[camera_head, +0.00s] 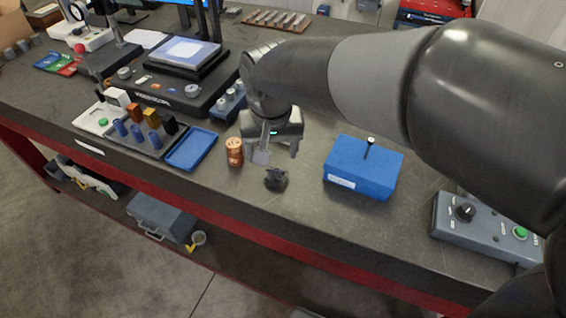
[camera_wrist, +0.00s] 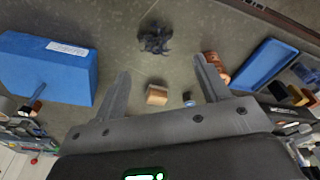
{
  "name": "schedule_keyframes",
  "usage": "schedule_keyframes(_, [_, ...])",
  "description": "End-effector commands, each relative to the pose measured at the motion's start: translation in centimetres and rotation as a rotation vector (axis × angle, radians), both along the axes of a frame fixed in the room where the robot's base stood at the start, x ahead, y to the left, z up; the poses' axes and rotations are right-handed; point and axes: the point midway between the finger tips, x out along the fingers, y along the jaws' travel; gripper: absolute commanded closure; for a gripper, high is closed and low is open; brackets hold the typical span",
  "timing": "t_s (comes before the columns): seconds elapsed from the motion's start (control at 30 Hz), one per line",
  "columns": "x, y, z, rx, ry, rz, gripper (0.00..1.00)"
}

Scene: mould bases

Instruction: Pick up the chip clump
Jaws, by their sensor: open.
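The chip clump (camera_head: 276,179) is a small, dark, jagged heap on the grey bench top, near the front edge. In the wrist view the chip clump (camera_wrist: 156,40) lies beyond the fingertips, above the middle of the picture, with clear bench around it. My gripper (camera_head: 278,153) is low over the bench, just behind the clump in the head view. In the wrist view my gripper (camera_wrist: 161,72) has its two fingers wide apart, touching neither the clump nor anything else that I can see. A small wooden block (camera_wrist: 157,95) shows between the fingers, lower in the picture.
A copper-coloured cylinder (camera_head: 234,152) stands left of the clump, close to my gripper. A blue tray (camera_head: 191,149) lies further left. A grey control box (camera_head: 485,230) is at far right. Bare bench lies around the clump.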

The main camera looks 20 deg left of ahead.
Motion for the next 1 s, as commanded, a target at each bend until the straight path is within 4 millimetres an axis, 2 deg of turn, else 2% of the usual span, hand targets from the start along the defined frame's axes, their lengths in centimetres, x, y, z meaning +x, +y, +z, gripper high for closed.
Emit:
schedule_keyframes(0.1, [0.2, 0.0, -2.1, -0.003, 0.003, 0.0, 0.32])
schedule_keyframes(0.37, [0.6, 0.1, -4.4, -0.002, 0.001, -0.001, 0.32])
schedule_keyframes(0.67, [1.3, -0.1, -8.4, -0.002, 0.001, 0.0, 0.32])
schedule_keyframes(1.0, [1.5, -0.1, -9.0, 0.001, -0.001, -0.001, 0.33])
